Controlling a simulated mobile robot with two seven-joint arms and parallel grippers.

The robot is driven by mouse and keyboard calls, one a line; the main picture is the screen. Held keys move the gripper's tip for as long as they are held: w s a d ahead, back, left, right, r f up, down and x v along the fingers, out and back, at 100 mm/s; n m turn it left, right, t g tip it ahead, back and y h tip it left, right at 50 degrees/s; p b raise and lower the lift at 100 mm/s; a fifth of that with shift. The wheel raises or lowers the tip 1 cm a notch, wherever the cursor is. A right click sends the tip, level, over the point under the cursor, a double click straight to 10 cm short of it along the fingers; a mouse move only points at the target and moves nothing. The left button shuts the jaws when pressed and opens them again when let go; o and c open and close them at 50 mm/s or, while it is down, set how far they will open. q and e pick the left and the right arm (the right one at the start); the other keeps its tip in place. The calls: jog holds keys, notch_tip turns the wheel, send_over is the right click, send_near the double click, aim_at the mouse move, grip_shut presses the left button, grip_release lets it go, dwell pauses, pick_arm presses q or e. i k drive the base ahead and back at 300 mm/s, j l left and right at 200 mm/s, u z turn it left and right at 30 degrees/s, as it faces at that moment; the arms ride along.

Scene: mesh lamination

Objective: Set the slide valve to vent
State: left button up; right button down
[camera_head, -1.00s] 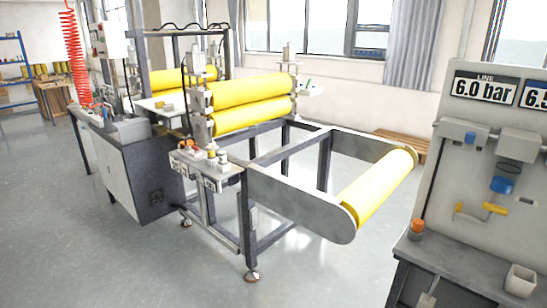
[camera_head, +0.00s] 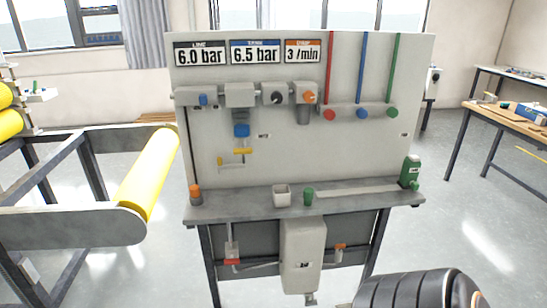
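A grey pneumatic panel (camera_head: 350,150) stands on a bench in the middle of the view. No part is readably labelled as the slide valve, and I cannot tell its setting. Under a blue-topped unit (camera_head: 241,130) on the panel is a yellow lever (camera_head: 243,151) with thin piping below it. Below the bench top, a small grey part with a red-orange piece (camera_head: 232,261) sits on piping left of a white tank (camera_head: 303,257). A smaller orange piece (camera_head: 340,246) is to its right. A dark ribbed part of my arm shows at the bottom right. Neither gripper shows.
Displays (camera_head: 255,52) read 6.0 bar, 6.5 bar and 3 /min. On the bench top (camera_head: 235,203) stand an orange-capped item (camera_head: 195,194), a white cup (camera_head: 282,195), a green cup (camera_head: 308,196) and a green bottle (camera_head: 411,171).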

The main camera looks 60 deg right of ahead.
aim_at(203, 98)
jog(key=z, duration=2.05)
